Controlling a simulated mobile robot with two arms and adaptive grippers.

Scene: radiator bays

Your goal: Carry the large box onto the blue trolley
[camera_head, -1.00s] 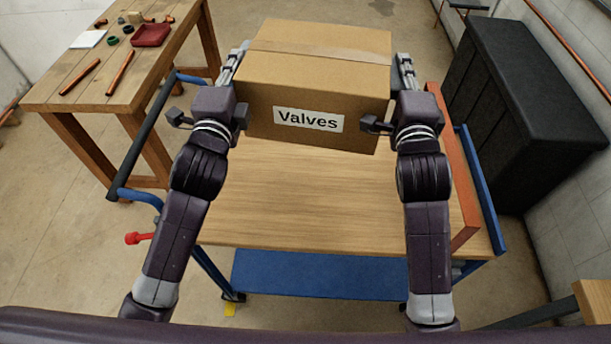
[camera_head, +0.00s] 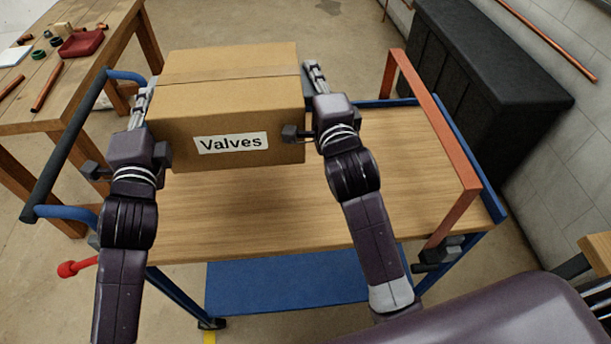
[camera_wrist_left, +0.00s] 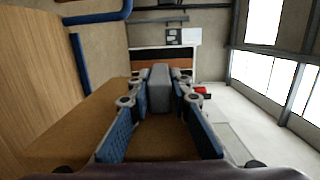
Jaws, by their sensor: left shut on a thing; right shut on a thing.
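The large cardboard box (camera_head: 230,101), labelled "Valves", is upright over the left part of the blue trolley's wooden deck (camera_head: 400,150). I cannot tell whether its underside touches the deck. My left gripper (camera_head: 142,103) is shut on the box's left side, and my right gripper (camera_head: 316,78) is shut on its right side. The left wrist view shows the blue-padded fingers of my left gripper (camera_wrist_left: 160,110) with brown cardboard (camera_wrist_left: 95,115) beside and between them. The box's far side is hidden.
The trolley has a blue push handle (camera_head: 72,135) at left, an orange frame (camera_head: 440,130) at right and a blue lower shelf (camera_head: 285,287). A wooden workbench (camera_head: 75,75) with pipes and a red tray (camera_head: 81,43) stands at left. A large black bin (camera_head: 480,80) stands behind right.

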